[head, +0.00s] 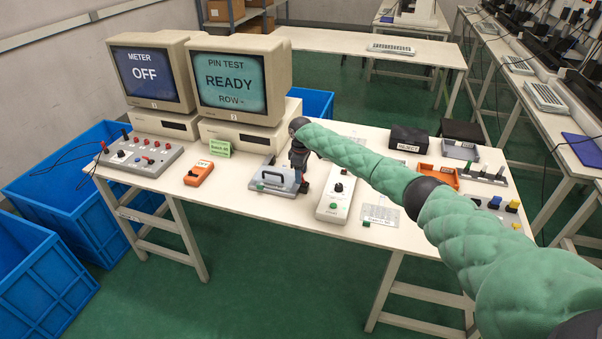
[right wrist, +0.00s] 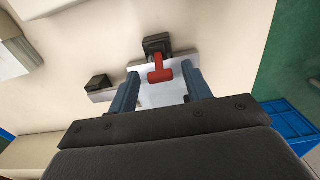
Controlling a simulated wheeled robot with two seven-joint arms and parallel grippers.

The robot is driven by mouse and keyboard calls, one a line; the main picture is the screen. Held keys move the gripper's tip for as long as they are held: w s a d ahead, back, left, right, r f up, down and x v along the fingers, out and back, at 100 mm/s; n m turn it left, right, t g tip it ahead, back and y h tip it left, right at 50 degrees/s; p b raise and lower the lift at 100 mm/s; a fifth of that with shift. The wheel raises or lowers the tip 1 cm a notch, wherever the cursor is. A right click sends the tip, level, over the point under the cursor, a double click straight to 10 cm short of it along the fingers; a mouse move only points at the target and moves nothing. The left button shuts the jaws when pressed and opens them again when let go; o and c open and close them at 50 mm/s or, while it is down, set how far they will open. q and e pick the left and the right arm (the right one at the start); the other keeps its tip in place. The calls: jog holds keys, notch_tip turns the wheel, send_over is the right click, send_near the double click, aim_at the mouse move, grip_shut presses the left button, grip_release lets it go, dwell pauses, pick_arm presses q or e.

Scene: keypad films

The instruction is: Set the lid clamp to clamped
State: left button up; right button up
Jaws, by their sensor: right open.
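The test fixture (head: 270,184) is a grey box with a handled lid near the front edge of the white table. The lid clamp is a red T-shaped lever (right wrist: 160,74) on a dark base (right wrist: 157,44), seen in the right wrist view beside a pale metal plate (right wrist: 165,95). My right gripper (right wrist: 160,70) is open, and the lever shows between its two blue-grey fingertips, with gaps on both sides. In the head view the right gripper (head: 299,160) is at the fixture's right rear corner and hides the clamp. My left gripper is not in view.
A grey-white control box (head: 336,197) stands just right of the fixture. An orange meter (head: 199,174) and a green sign (head: 219,149) are to its left. Two monitors (head: 240,83) stand behind; one reads READY, the other METER OFF. An orange tray (head: 444,178) is farther right.

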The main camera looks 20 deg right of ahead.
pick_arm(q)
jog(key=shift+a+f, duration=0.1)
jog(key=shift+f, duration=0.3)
pick_arm(e)
jog(key=shift+f, duration=0.5)
jog(key=c, duration=1)
jog(key=shift+w+a+f+g+h, duration=0.1)
jog(key=shift+a+g+h, duration=0.2)
jog(key=shift+h, duration=0.2)
jog(key=shift+w+g+h, duration=0.1)
jog(key=shift+g+h, duration=0.2)
jog(key=shift+b, duration=0.3)
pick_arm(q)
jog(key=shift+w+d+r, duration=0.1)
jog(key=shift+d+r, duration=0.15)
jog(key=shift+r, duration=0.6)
pick_arm(e)
jog(key=o, duration=1)
